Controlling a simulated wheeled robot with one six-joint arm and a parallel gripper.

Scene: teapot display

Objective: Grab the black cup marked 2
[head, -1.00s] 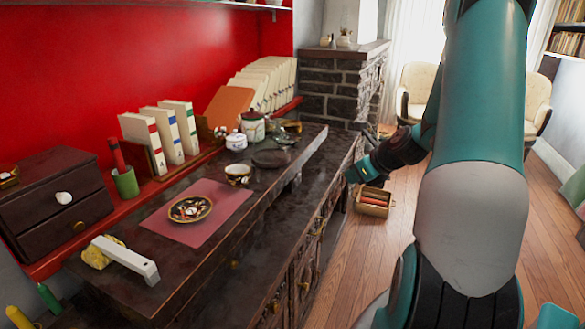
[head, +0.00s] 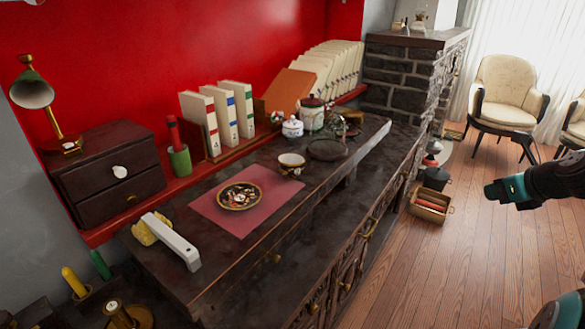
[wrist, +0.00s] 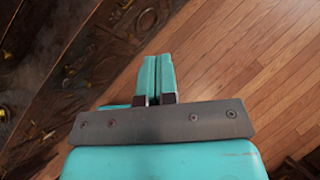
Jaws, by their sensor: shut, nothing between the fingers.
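A small dark cup with a pale inside and gold trim (head: 291,164) stands on the dark cabinet top (head: 345,185). It is just beyond the pink mat (head: 222,207). No number is readable on it, so I cannot tell whether it is marked 2. My gripper (head: 490,192) is out to the right over the wooden floor, well apart from the cup. In the wrist view my gripper's teal fingers (wrist: 158,62) are together and empty. The cup is not recognisable in that view.
A patterned plate (head: 240,196) lies on the mat. Behind the cup are a white lidded pot (head: 292,128), a larger canister (head: 312,114) and a dark round dish (head: 326,150). A white-handled tool (head: 175,242) lies at the near end. A box (head: 430,206) stands on the floor.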

